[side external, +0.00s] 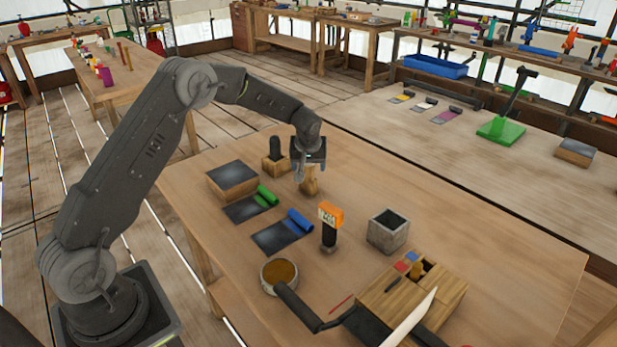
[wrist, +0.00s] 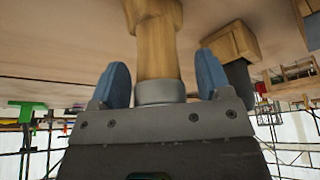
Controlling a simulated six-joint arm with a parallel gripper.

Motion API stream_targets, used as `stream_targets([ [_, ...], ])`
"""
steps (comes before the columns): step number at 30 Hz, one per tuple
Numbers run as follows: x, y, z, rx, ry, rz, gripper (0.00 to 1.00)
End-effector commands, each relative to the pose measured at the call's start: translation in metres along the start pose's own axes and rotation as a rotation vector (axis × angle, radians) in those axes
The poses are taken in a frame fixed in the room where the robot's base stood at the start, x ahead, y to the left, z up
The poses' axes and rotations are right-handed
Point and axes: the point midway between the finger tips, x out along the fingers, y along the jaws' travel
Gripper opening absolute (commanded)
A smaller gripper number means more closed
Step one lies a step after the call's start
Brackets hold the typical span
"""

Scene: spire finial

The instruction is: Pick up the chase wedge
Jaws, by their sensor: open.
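A pale wooden tool (side external: 311,183) stands upright on the workbench (side external: 470,240), and I take it to be the chase wedge. In the wrist view the tool (wrist: 158,45) shows a round wooden shaft with a grey collar at its end. My gripper (side external: 310,166) is over the tool with its jaws open. In the wrist view the blue fingers of my gripper (wrist: 161,66) stand on either side of the collar, with visible gaps. The palm side hides the tool's end near the gripper.
A wooden block with a dark upright handle (side external: 275,160) stands close behind. A dark-topped box (side external: 233,179), a green roll (side external: 267,196) and a blue roll (side external: 299,221) lie nearby. An orange-headed tool (side external: 330,218) stands in front, near a grey pot (side external: 387,232). The bench's right side is clear.

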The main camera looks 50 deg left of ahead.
Motion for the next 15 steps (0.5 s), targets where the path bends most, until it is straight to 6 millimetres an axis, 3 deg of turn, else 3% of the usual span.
stream_targets([
  [3, -0.0003, 0.0, -0.0001, 0.0, 0.0, 0.0, 0.7],
  [15, -0.0007, 0.0, -0.0001, 0.0, 0.0, 0.0, 0.32],
])
